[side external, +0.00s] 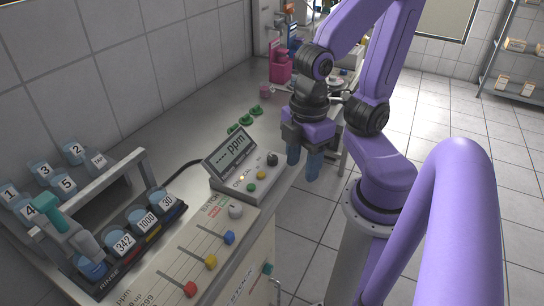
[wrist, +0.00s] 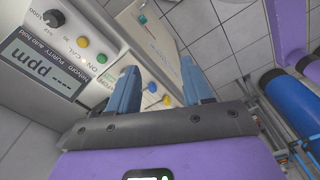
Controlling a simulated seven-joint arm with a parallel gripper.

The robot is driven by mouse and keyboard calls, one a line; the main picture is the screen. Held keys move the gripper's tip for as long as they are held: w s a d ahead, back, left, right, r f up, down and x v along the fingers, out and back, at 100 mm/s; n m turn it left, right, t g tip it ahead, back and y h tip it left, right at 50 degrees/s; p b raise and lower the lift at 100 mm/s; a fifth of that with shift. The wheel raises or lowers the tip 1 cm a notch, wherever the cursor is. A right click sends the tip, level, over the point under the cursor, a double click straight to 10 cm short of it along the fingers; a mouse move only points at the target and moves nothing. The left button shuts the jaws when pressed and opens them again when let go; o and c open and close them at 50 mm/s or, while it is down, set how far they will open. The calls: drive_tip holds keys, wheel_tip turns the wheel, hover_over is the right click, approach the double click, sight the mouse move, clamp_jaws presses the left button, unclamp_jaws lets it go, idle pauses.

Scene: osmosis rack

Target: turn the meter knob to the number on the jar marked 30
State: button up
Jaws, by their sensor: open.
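The meter (side external: 231,155) stands on the bench, its tilted display reading dashes and "ppm"; the display (wrist: 45,68) also shows in the wrist view. Its black knob (side external: 272,159) is at the meter's right end and at the top left of the wrist view (wrist: 54,18). The knob's pointer setting is too small to read. The jar marked 30 (side external: 166,201) stands in the rack beside jars marked 1000 and 342. My gripper (side external: 304,160) is open and empty, pointing down to the right of the meter, apart from the knob; its fingers (wrist: 160,80) show in the wrist view.
A slider panel (side external: 205,250) with coloured knobs lies in front of the meter. A metal rack frame (side external: 90,190) with numbered jars and a teal-handled tool (side external: 65,225) is at left. Green objects (side external: 246,121) lie behind the meter. The bench edge runs under my gripper.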

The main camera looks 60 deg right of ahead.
drive_tip(key=w+d+r+m, duration=0.2)
drive_tip(key=w+d+m, duration=0.3)
drive_tip(key=w+m, duration=0.45)
drive_tip(key=m, duration=1)
approach(273, 157)
drive_tip(key=f, duration=0.8)
drive_tip(key=shift+w+a+f, duration=0.1)
drive_tip(key=shift+a+f, duration=0.1)
drive_tip(key=shift+f, duration=0.1)
drive_tip(key=c, duration=1)
